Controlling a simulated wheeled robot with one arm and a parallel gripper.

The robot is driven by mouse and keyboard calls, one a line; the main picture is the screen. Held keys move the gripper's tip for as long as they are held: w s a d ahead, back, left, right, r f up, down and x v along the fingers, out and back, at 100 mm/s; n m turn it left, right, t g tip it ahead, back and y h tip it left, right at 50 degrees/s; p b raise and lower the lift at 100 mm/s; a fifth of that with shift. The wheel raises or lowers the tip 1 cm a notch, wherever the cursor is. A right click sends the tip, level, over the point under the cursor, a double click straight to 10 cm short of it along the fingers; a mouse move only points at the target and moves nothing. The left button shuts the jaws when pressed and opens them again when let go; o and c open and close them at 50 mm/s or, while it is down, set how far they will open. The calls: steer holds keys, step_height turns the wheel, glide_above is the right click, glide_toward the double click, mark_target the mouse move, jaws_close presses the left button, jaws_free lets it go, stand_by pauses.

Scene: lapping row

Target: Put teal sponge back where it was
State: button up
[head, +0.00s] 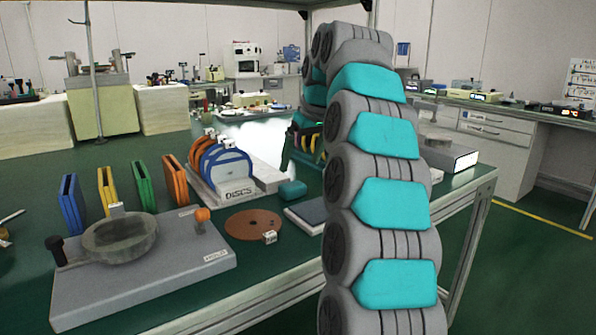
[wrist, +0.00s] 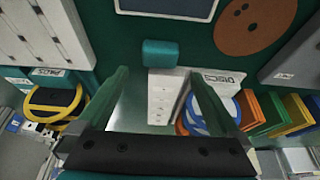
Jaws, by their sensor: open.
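The teal sponge (head: 292,189) is a small rounded block lying on the green worktop. It sits just right of the rack labelled DISCS, near the corner of a pale block. In the wrist view the sponge (wrist: 160,53) lies just beyond my fingertips, roughly centred between their lines. My gripper (head: 303,157) has dark green fingers and hangs behind the sponge, partly hidden by my arm. In the wrist view my gripper (wrist: 158,74) is open, its fingers spread wide with nothing held between them. The sponge is not between the fingers.
The DISCS rack (head: 236,190) with blue and orange rings stands left of the sponge. A grey lapping machine (head: 140,262) fills the front left. A rack with yellow rings (wrist: 55,100) shows in the wrist view.

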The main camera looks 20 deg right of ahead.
steer(key=shift+p+v, duration=0.3)
steer(key=shift+v, duration=1.35)
